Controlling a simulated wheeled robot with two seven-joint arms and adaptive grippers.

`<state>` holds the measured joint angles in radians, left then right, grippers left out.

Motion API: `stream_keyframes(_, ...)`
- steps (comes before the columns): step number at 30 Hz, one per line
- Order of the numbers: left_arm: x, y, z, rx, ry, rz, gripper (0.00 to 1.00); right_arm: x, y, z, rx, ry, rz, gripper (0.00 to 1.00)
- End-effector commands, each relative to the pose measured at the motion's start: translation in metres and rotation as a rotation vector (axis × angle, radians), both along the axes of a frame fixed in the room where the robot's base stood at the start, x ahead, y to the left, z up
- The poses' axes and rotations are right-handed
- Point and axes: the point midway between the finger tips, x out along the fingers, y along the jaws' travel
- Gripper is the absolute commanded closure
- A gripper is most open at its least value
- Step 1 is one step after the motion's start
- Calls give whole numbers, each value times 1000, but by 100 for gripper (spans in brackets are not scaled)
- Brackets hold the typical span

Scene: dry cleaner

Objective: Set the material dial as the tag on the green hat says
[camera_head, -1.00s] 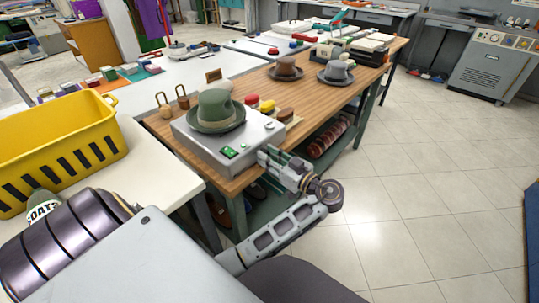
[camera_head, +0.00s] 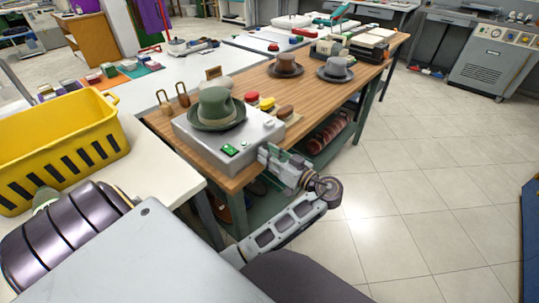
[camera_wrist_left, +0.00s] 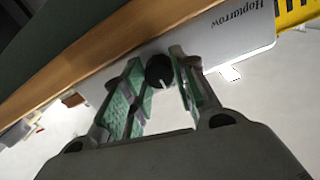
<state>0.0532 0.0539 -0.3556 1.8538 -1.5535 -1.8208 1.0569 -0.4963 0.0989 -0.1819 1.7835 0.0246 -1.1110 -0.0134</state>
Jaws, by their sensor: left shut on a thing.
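The green hat (camera_head: 215,111) rests on top of a grey metal machine (camera_head: 190,137) on the wooden table. Its tag cannot be read in the head view. My left gripper (camera_head: 272,157) is at the machine's front right side. In the left wrist view, its green-padded fingers (camera_wrist_left: 160,86) are shut on a round black dial (camera_wrist_left: 158,71) with a light pointer line. The marks around the dial cannot be read. My right gripper is not in view.
A yellow basket (camera_head: 65,145) stands on the white counter at left. A brown hat (camera_head: 286,66) and a grey hat (camera_head: 336,70) stand farther along the wooden table (camera_head: 240,88). Red and yellow pieces lie behind the machine. The tiled floor at right is clear.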

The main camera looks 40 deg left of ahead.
Motion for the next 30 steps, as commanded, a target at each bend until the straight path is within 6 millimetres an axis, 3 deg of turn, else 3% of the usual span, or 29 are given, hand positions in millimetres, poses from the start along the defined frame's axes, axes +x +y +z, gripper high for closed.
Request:
stream_keyframes(1, 0, 0, 1, 2, -2, 0, 96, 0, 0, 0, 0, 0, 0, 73)
stream_keyframes(2, 0, 0, 1, 2, -2, 0, 71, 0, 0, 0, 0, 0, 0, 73)
stream_keyframes(4, 0, 0, 1, 2, -2, 0, 62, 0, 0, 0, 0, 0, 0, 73)
stream_keyframes(19, 0, 0, 6, 1, -3, 0, 62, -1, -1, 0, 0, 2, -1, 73)
stream_keyframes(30, 1, 0, 48, -1, -5, -1, 62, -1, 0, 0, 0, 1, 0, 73)
